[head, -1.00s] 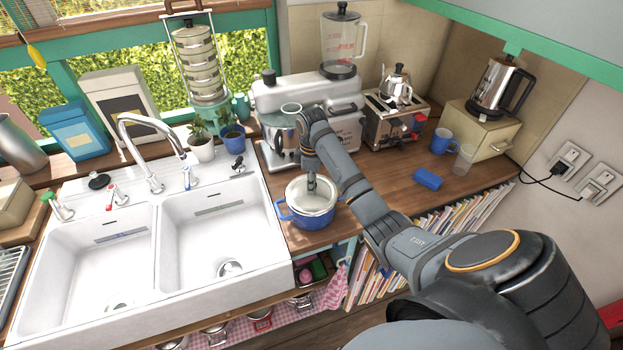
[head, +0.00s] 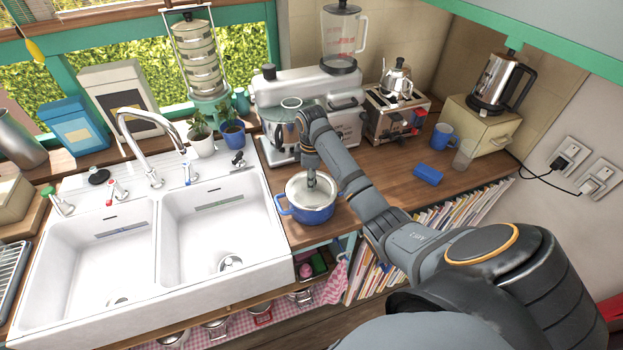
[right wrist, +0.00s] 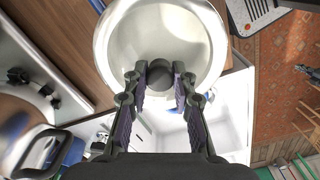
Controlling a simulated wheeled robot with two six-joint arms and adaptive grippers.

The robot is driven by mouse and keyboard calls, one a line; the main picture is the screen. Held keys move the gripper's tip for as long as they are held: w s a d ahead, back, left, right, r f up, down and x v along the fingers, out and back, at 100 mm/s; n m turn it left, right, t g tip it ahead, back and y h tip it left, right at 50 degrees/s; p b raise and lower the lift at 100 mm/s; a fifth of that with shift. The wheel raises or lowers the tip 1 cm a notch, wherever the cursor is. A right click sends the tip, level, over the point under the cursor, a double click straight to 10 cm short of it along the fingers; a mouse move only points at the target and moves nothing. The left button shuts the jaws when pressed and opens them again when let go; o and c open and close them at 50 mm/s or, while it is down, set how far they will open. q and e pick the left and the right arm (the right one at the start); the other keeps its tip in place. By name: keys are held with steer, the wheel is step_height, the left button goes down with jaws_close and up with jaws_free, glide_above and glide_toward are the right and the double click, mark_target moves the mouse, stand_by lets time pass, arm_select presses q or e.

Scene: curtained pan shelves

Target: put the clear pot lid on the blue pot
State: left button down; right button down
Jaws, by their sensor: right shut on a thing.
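The blue pot (head: 306,213) stands on the wooden counter just right of the sink, its blue handles at its sides. The clear pot lid (head: 322,192) is over the pot's mouth, roughly level and lined up with the rim; I cannot tell whether it touches all round. My right gripper (head: 311,181) points down from above, shut on the lid's knob. In the right wrist view the dark knob is between the two fingers (right wrist: 160,82), and the round lid (right wrist: 160,35) with its pale rim spreads beyond them. The lid hides the pot's inside. My left gripper is out of view.
The white double sink (head: 150,235) is directly left of the pot. Counter between pot and sponge is mostly clear.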

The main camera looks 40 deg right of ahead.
steer(key=shift+f, duration=0.25)
steer(key=c, duration=1)
jaws_free()
